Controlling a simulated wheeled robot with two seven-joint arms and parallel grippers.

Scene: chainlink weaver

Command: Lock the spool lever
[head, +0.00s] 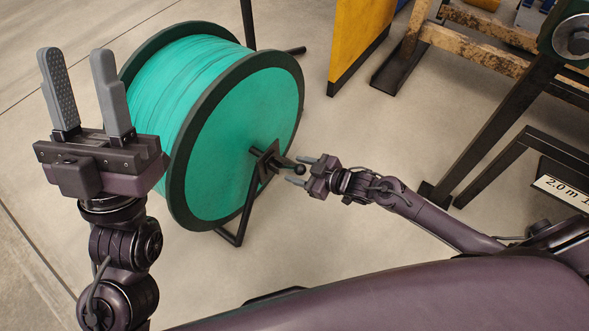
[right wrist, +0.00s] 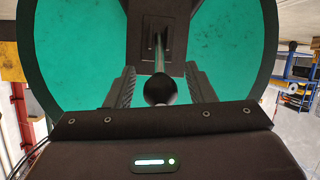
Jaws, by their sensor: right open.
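The spool (head: 240,130) is a large drum wound with teal wire between dark-rimmed teal flanges, on a dark stand. Its lever (head: 277,166) sticks out from a dark square plate at the flange's centre and ends in a black ball knob. My right gripper (head: 301,170) is open at the lever's end. In the right wrist view the knob (right wrist: 160,90) lies between the two fingers, with visible gaps on both sides. The lever runs away from the knob to the plate (right wrist: 160,42). My left gripper (head: 76,60) is open and empty, pointing up left of the spool.
A yellow panel (head: 360,40) stands behind the spool to the right. A worn wooden and dark metal frame (head: 480,30) fills the upper right, with a dark machine leg (head: 500,120) in front. The concrete floor (head: 345,235) around the right forearm is clear.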

